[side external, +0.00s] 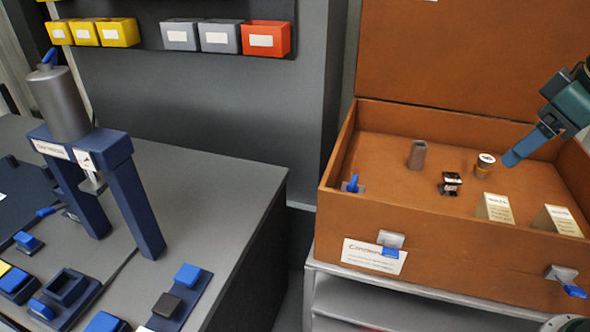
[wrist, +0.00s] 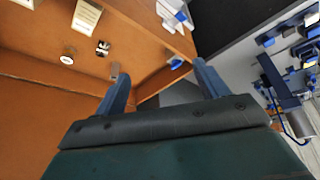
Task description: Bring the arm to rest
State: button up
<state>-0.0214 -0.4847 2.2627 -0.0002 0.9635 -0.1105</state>
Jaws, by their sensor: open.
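My gripper (side external: 520,152) comes in from the right edge in the side external view, over the right part of the open brown box (side external: 375,270). In the wrist view my gripper (wrist: 160,85) shows two blue fingers spread wide apart, with nothing between them. It is open and empty. In the side external view only one finger shows clearly. The fingers appear to be above the box floor; whether they touch anything is hard to tell from the side.
The box holds a grey block (side external: 417,154), a small jar (side external: 485,164), a dark small part (side external: 450,184) and two labelled cream blocks (side external: 495,208). Its lid (side external: 460,50) stands open behind. A blue press (side external: 135,195) stands on the grey bench (side external: 225,190) at left.

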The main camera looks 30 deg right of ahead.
jog(key=s+f+m+t, duration=0.1)
jog(key=s+f, duration=0.2)
jog(key=s, duration=0.3)
jog(key=shift+s+d+f+m, duration=0.15)
jog(key=shift+s+d+m, duration=0.1)
jog(key=shift+s+m, duration=0.1)
